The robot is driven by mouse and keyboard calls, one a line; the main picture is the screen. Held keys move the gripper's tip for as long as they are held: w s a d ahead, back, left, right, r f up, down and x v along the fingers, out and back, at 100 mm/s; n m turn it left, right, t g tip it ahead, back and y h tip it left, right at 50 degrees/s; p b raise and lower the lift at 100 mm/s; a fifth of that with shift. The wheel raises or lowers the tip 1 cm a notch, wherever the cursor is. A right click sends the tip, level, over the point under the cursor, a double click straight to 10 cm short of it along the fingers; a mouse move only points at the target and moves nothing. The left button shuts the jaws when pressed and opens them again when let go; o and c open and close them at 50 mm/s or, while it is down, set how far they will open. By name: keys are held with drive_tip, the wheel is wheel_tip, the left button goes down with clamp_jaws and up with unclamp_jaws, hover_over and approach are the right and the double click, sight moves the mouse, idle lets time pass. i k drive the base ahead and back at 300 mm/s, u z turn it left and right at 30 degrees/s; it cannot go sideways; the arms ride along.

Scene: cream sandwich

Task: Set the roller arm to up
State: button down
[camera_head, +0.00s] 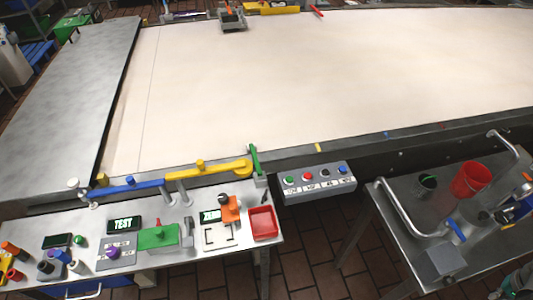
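No part is marked as the roller arm, and I cannot tell which one it is. A blue bar (122,189) and a yellow bar (208,172) lie nearly level end to end along the near edge of the large cream sheet (310,75). A short green bar (255,160) stands at the yellow bar's right end, tilted slightly left at its top. A control box (318,182) with green, red, grey and blue buttons hangs on the near edge of the sheet's table, right of the green bar.
A steel side table (22,212) at the near left carries a TEST display (124,224), a green box (158,238), a red tray (263,222) and small tools. A steel cart (395,212) at right holds a red bucket (470,180). Tiled floor (315,240) shows between them.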

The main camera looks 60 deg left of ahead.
sight(251, 148)
drive_tip(key=k, duration=1.35)
drive_tip(key=u, duration=0.15)
drive_tip(key=i, duration=1.1)
drive_tip(key=u, duration=0.8)
drive_tip(key=i, duration=0.55)
drive_tip(key=u, duration=0.3)
